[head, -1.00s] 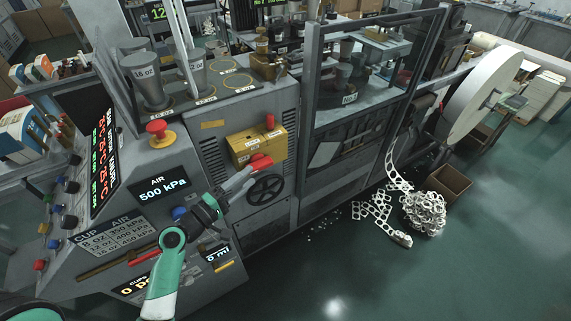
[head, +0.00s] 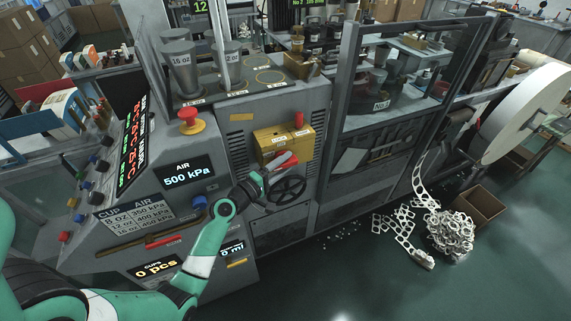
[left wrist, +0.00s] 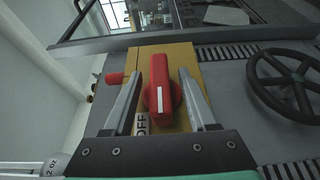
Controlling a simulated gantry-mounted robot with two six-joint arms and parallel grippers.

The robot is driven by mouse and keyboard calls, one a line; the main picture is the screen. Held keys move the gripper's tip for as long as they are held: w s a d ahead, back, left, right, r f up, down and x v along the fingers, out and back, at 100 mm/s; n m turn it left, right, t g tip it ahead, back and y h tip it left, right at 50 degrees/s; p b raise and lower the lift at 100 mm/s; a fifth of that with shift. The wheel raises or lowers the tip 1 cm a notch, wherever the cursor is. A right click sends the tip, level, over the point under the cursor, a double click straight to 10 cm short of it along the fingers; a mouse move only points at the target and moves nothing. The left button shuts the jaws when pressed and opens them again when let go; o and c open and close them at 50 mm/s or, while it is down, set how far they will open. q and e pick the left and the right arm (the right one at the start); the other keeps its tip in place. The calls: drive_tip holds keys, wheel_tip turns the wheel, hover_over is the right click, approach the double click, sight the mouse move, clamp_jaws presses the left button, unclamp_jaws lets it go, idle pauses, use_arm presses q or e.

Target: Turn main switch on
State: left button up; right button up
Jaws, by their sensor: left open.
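The main switch is a red rotary knob (left wrist: 161,98) with a white line, on a yellow box (left wrist: 180,60). In the left wrist view the line runs nearly up and down the picture, and an OFF label (left wrist: 141,124) sits by its near end. In the head view the red knob (head: 286,158) shows low on the yellow box (head: 270,139), partly behind my gripper. My left gripper (head: 276,168) is open at the knob, with one finger on each side of it in the left wrist view (left wrist: 160,75). I cannot tell whether the fingers touch it. My right gripper is not in view.
A black handwheel (head: 289,189) is just below right of the switch. A red peg (head: 299,120) sticks up from the yellow box. A red emergency button (head: 189,118) and the AIR display (head: 188,175) are to the left. Open floor lies at the lower right.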

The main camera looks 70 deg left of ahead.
use_arm(q)
drive_tip(key=shift+w+a, duration=0.15)
drive_tip(key=shift+w, duration=0.15)
clamp_jaws()
